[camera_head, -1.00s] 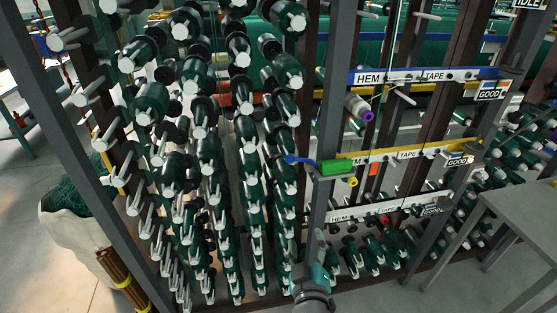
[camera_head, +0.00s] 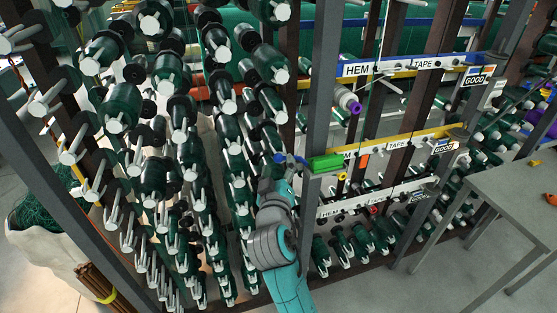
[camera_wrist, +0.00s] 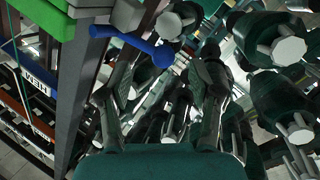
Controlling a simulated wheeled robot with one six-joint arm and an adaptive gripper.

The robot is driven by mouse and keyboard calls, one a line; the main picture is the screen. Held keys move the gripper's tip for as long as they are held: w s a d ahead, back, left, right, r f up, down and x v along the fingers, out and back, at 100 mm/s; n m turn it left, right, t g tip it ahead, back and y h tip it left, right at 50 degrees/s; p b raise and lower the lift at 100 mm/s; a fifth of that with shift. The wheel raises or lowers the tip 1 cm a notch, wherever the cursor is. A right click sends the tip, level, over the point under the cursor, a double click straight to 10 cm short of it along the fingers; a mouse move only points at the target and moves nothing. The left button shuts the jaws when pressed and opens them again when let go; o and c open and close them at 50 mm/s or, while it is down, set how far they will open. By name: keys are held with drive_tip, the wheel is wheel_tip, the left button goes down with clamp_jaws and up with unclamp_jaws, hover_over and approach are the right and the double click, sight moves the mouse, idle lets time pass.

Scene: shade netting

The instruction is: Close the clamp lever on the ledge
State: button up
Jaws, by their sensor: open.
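A green clamp body (camera_head: 326,163) sits at the left end of the yellow middle ledge, by a grey post. Its blue lever (camera_head: 290,159) sticks out to the left of the post. In the wrist view the green body (camera_wrist: 62,22) is at the upper left. The blue lever (camera_wrist: 128,40) reaches right from the post, and its round end shows between my fingertips in the picture. My gripper (camera_wrist: 167,65) is open and empty. In the head view my gripper (camera_head: 269,168) is just left of the lever, partly lost against dark spools. Contact with the lever cannot be told.
Racks of green spools (camera_head: 185,150) on pegs fill the left, close around my gripper. A grey table (camera_head: 510,200) stands at the right. Open floor shows at the front.

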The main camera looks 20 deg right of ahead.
sight(279, 161)
drive_tip(key=shift+x, duration=1.6)
clamp_jaws()
